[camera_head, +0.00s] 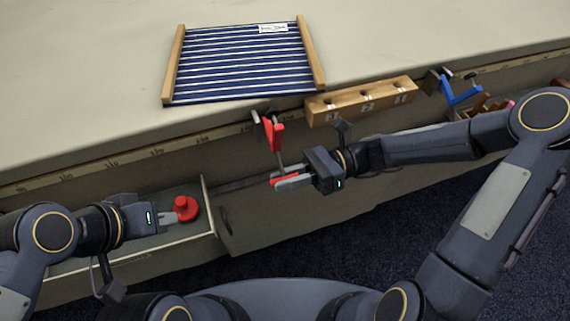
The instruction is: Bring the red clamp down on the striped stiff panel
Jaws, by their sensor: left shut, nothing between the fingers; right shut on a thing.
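The striped stiff panel (240,68), dark blue with white stripes and wooden side rails, lies flat on the table near its front edge. The red clamp (274,132) is at the table edge just below the panel's lower right, its screw hanging down. My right gripper (284,181) is shut on a red part at the screw's lower end, apparently the clamp's handle.
A wooden block (362,101) with numbered holes stands at the table edge, right of the red clamp. A blue clamp (458,92) is farther right. The red piece sits in an open drawer or tray (209,205) below the edge. The tabletop left of the panel is clear.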

